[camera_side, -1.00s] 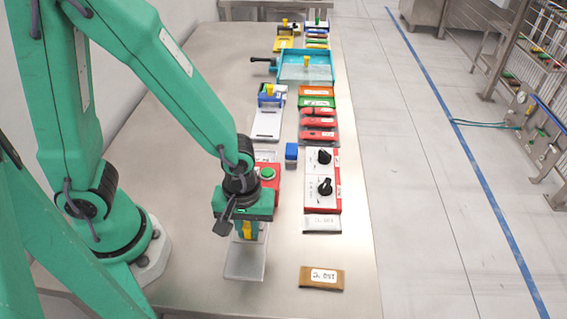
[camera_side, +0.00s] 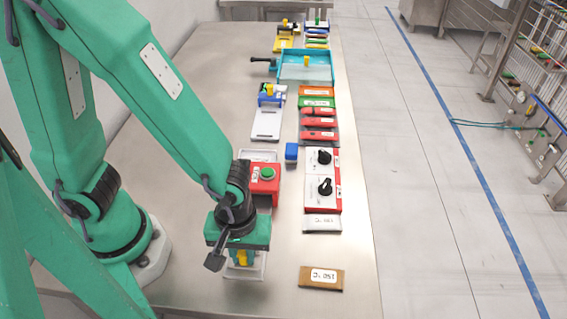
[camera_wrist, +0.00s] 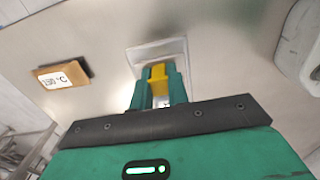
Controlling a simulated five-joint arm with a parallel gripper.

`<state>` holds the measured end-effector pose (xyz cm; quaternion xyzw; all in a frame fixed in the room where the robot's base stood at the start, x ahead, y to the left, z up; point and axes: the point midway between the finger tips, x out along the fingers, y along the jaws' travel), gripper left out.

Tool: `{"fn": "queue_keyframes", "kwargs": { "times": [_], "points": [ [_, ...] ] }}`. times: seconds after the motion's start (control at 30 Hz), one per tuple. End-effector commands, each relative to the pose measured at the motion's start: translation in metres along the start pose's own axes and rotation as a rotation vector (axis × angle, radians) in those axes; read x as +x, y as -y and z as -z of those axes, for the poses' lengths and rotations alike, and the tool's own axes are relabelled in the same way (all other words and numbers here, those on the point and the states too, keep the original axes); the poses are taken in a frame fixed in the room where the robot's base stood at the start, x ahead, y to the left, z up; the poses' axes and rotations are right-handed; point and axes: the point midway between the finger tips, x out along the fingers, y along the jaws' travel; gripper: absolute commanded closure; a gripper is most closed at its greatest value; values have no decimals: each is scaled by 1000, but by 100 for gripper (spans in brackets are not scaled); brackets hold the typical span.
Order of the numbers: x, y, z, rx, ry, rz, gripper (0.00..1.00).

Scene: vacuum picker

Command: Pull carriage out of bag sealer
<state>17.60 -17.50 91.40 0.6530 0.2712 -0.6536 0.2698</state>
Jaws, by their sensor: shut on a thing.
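The bag sealer is a red box (camera_side: 264,173) with a round green button on top, and a pale plate (camera_side: 261,268) shows in front of it under my gripper. My gripper (camera_side: 240,254) is at the near end of this plate, shut on a yellow carriage handle (camera_side: 243,259). In the wrist view the yellow handle (camera_wrist: 159,75) stands between the two green fingers (camera_wrist: 159,92), with the pale plate (camera_wrist: 152,54) beyond it. My wrist hides most of the carriage and the stretch between it and the red box.
A brown labelled block (camera_side: 321,278) lies to the right on the steel table (camera_side: 345,245). Other devices line the table farther back. The table's right edge is near.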

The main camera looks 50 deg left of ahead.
Motion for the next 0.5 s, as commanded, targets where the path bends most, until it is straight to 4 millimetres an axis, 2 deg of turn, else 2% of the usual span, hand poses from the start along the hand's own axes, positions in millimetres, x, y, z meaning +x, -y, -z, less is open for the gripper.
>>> {"fn": "queue_keyframes", "kwargs": {
  "times": [0.2,0.5],
  "points": [
    [-1,-2,-16,3,0,-7,100],
    [-1,-1,-19,3,0,-7,100]
  ]
}}
